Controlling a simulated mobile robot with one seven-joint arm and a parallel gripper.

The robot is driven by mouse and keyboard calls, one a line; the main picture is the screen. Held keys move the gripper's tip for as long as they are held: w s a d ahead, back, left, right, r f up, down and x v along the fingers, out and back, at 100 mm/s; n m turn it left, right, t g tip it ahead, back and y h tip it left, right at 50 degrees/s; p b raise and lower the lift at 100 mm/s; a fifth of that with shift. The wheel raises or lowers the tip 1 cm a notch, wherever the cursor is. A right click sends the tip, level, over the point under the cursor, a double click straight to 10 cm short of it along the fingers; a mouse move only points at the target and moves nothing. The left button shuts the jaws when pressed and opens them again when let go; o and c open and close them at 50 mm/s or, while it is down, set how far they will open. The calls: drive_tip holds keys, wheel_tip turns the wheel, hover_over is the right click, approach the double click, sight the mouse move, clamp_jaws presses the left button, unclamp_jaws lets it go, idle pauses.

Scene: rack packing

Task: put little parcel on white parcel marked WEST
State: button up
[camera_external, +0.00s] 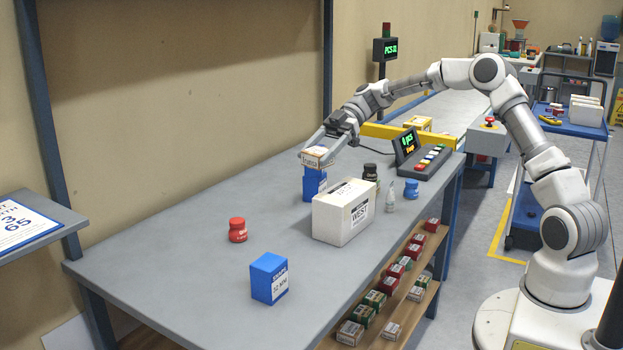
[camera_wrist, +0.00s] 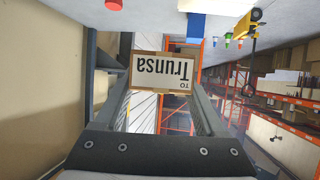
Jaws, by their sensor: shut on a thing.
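The little parcel (camera_external: 318,157) is a small box with a white label; in the wrist view the parcel (camera_wrist: 161,72) reads "TO Trunsa", upside down. My gripper (camera_external: 322,147) is shut on it, with one finger on each side. It holds the parcel by the top of a blue box (camera_external: 314,184); I cannot tell whether they touch. The white parcel marked WEST (camera_external: 335,215) stands on the grey table to the right of and nearer than my gripper. Its top looks clear.
On the table (camera_external: 200,240) are a red jar (camera_external: 237,230), another blue box (camera_external: 269,278), a small clear bottle (camera_external: 390,198), a dark jar (camera_external: 370,172) and a blue jar (camera_external: 411,189). A control panel (camera_external: 420,155) stands behind. Small boxes fill the shelf below. The table's left part is mostly free.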

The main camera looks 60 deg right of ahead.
drive_tip(key=s+d+r+m+t+p, duration=0.2)
drive_tip(key=s+d+r, duration=0.2)
drive_tip(key=s+d, duration=0.85)
drive_tip(key=b, duration=0.2)
hover_over(345, 191)
drive_tip(key=shift+h, duration=0.4)
wheel_tip(345, 191, down, 7)
drive_tip(key=shift+d+r, duration=0.15)
drive_tip(key=shift+r, duration=0.05)
drive_tip(key=shift+w+f+b, duration=0.1)
drive_tip(key=shift+f+b, duration=0.45)
drive_tip(key=shift+f, duration=1.4)
drive_tip(key=shift+f+b, duration=0.25)
drive_tip(key=shift+b, duration=0.05)
drive_tip(key=o, duration=1.4)
drive_tip(key=shift+r, duration=0.1)
